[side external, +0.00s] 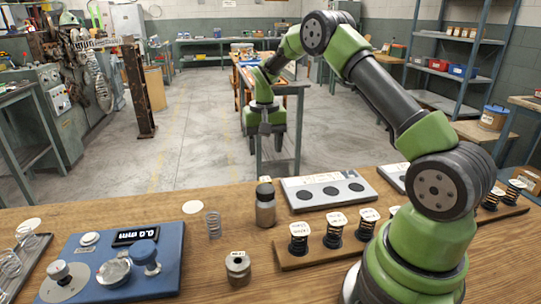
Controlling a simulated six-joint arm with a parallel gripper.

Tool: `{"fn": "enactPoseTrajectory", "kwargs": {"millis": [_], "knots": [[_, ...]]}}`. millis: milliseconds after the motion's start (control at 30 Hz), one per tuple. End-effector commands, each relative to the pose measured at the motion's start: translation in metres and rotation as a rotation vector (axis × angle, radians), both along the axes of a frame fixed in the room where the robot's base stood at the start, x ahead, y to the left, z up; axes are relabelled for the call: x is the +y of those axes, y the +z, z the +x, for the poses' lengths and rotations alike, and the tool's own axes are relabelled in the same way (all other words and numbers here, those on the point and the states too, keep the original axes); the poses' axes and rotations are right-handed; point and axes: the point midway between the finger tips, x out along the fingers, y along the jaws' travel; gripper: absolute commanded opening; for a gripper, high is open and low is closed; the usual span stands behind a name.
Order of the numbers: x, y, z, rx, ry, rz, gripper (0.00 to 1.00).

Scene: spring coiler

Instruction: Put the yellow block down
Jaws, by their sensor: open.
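I see no yellow block in the side external view. My gripper (265,131) hangs from the green wrist above the back edge of the wooden bench (110,206), pointing down. It is small here and its fingers are hard to make out against the floor and furniture behind; it is open, with nothing visible in it.
A bare spring (213,224) stands beside a pale disc (193,207). A blue gauge unit (122,262) is at front left. A grey plate with dark round spots (327,190) lies behind a wooden rack of labelled springs (320,251). A small metal pot (238,267) stands at front centre.

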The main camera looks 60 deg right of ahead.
Motion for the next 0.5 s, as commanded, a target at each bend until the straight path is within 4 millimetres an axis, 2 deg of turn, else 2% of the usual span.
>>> {"fn": "enactPoseTrajectory", "kwargs": {"millis": [167,267,400,500], "knots": [[0.022,0.044,-0.003,-0.062,0.040,-0.008,0.57],[0.048,0.085,-0.013,-0.131,0.085,-0.013,0.57],[0.089,0.137,-0.043,-0.240,0.157,-0.015,0.57],[0.116,0.164,-0.071,-0.317,0.208,-0.013,0.57]]}}
